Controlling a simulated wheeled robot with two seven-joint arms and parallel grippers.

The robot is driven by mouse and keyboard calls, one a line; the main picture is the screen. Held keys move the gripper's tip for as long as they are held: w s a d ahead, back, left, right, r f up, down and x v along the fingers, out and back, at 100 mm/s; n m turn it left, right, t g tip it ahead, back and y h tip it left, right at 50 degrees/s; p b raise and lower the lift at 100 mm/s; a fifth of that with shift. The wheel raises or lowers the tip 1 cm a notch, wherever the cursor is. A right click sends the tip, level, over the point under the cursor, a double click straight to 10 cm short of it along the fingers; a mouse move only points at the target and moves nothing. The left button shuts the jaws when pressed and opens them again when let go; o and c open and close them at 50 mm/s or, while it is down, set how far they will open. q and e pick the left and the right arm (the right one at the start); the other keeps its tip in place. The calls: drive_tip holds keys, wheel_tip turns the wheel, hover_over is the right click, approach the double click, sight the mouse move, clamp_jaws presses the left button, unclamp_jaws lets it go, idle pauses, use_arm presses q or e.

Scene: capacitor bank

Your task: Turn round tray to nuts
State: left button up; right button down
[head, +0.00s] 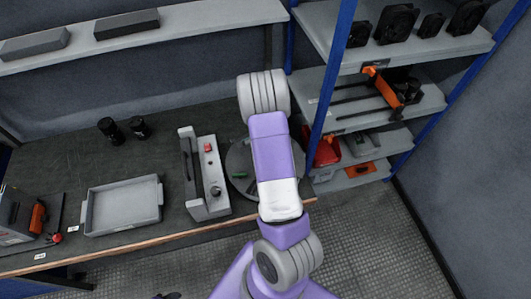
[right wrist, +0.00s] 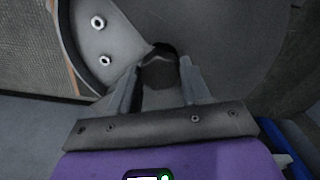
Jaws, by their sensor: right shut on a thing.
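The round tray (head: 237,157) lies on the bench, partly hidden behind my right arm in the head view. In the right wrist view the grey round tray (right wrist: 230,40) fills the upper part, with raised dividers. Two silver ring-shaped nuts (right wrist: 98,22) lie in its upper-left compartment. My right gripper (right wrist: 160,82) is shut on a dark faceted knob (right wrist: 159,72) at the tray's middle, one finger on each side. The head view hides this gripper behind the arm. A small dark tip at the bottom edge of the head view may be my left gripper (head: 166,296); its jaws are unclear.
A grey device with a red button (head: 207,172) stands close left of the tray. A grey bin (head: 122,205) and two black cylinders (head: 112,131) are further left. A blue-posted shelf rack (head: 331,82) stands close on the right.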

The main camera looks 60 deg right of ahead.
drive_tip(key=shift+d+m, duration=0.1)
drive_tip(key=shift+m, duration=0.4)
idle(0.4)
drive_tip(key=c, duration=0.5)
unclamp_jaws()
wheel_tip(320, 180, up, 8)
drive_tip(key=p, duration=0.2)
drive_tip(key=shift+f+p, duration=0.2)
drive_tip(key=shift+p, duration=0.1)
